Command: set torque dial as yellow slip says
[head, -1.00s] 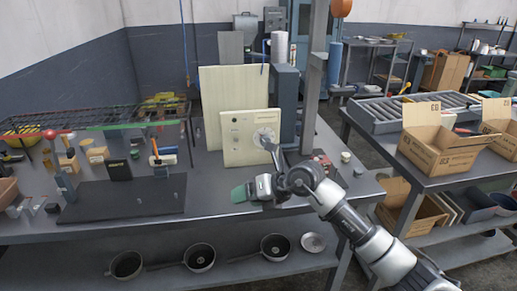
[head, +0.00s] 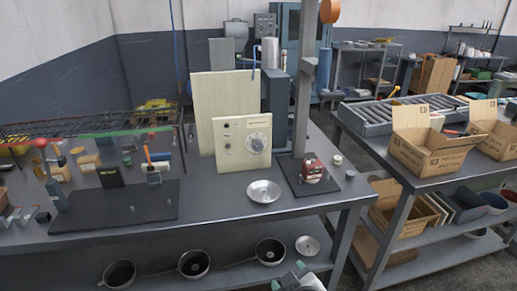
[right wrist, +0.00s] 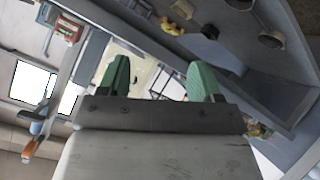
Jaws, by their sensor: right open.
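The cream control panel (head: 229,157) stands upright on the bench. Its round grey torque dial (head: 258,142) is on the panel's right side, fully in view; its marks are too small to read. I cannot make out a yellow slip with writing. My right gripper (head: 296,279) shows at the bottom edge of the head view, well below and apart from the panel. In the right wrist view the right gripper (right wrist: 160,78) has its green fingers spread wide with nothing held between them. My left gripper is not in view.
A metal dish (head: 263,191) lies before the panel. A red device (head: 312,168) sits on a dark base by the post (head: 304,100). A dark mat (head: 115,212) lies at left. Pans (head: 194,264) are on the lower shelf. Cardboard boxes (head: 425,150) stand on the right table.

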